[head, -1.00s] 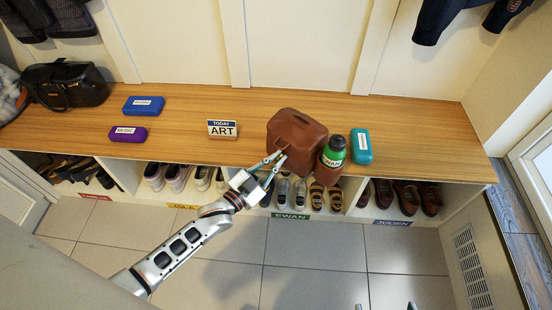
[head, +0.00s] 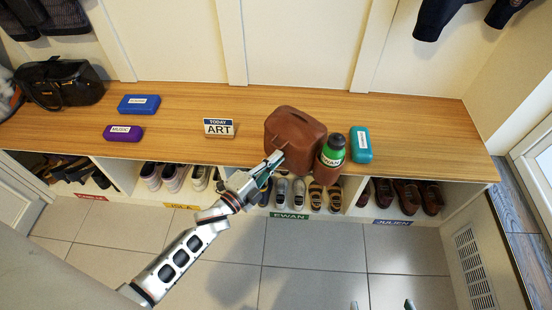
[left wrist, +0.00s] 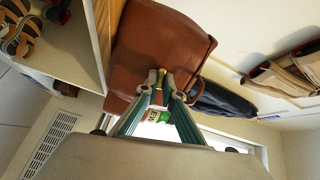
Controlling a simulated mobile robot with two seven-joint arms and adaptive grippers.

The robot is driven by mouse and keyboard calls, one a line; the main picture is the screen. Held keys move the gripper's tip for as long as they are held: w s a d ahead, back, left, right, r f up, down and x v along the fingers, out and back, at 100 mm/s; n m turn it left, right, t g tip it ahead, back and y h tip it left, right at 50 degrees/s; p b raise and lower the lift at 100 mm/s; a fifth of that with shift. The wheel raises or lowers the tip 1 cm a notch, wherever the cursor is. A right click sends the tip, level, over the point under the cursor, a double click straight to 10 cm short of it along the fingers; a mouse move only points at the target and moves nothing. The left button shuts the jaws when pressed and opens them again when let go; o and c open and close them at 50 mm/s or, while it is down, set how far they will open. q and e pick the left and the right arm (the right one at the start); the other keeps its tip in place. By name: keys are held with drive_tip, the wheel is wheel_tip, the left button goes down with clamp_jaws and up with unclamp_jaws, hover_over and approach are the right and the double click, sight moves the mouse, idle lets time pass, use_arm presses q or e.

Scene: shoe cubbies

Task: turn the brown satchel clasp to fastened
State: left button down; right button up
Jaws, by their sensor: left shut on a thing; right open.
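The brown satchel (head: 293,130) stands upright near the front edge of the wooden bench; it fills the upper middle of the left wrist view (left wrist: 160,40). My left gripper (head: 278,158) is at the satchel's front, shut on its small brass clasp (left wrist: 161,71). The fingertips hide most of the clasp, so its exact angle is hard to tell. My right gripper (head: 382,304) shows only as two separated fingertips at the bottom edge of the head view. It is open and empty, away from the bench.
A green-and-brown bottle (head: 333,150) stands close right of the satchel, with a teal case (head: 361,145) beyond. An ART sign (head: 219,128), blue case (head: 139,104), purple case (head: 123,133) and black bag (head: 64,83) are left. Shoe cubbies lie below the bench (head: 400,120).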

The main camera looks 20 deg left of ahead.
use_arm(q)
drive_tip(key=shift+f+m+b, duration=0.15)
drive_tip(key=shift+m+b, duration=0.2)
drive_tip(key=shift+m, duration=0.95)
use_arm(e)
drive_tip(key=shift+w+a+r, duration=0.15)
drive_tip(key=shift+a+r, duration=0.1)
drive_tip(key=shift+r, duration=0.05)
drive_tip(key=shift+f, duration=0.1)
use_arm(q)
drive_tip(key=c, duration=2.2)
unclamp_jaws()
use_arm(e)
drive_tip(key=shift+f, duration=0.1)
use_arm(q)
drive_tip(key=v, duration=1.2)
drive_tip(key=shift+a, duration=0.1)
